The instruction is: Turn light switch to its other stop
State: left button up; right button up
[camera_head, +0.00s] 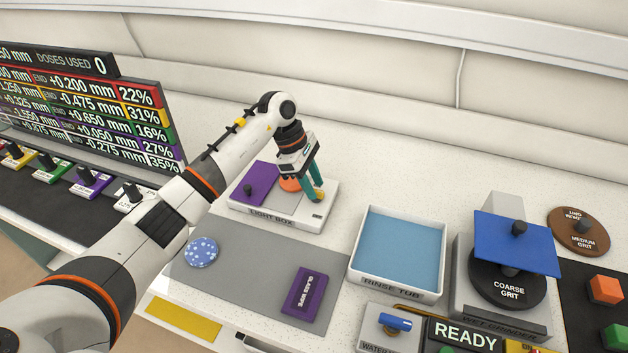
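The light box (300,218) is a white, low box on the worktop, left of the picture's middle. My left gripper (314,195) is over its right part, pointing down, with teal fingers. A small orange-yellow knob (319,195), which looks like the light switch, shows at the fingertips and is partly hidden by them. I cannot tell whether the fingers touch it or how far apart they are. A purple plate (254,183) with a dark knob lies on the box's left part. My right gripper is not in view.
A grey mat (240,262) in front holds a speckled blue disc (201,252) and a purple plate (305,294). The rinse tub (357,258) and wet grinder (470,310) stand to the right. A display board (80,100) stands at the left. Bare worktop lies behind the box.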

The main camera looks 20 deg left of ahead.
pick_arm(q)
jog(key=shift+d+f, duration=0.2)
jog(key=shift+f, duration=0.4)
grip_shut()
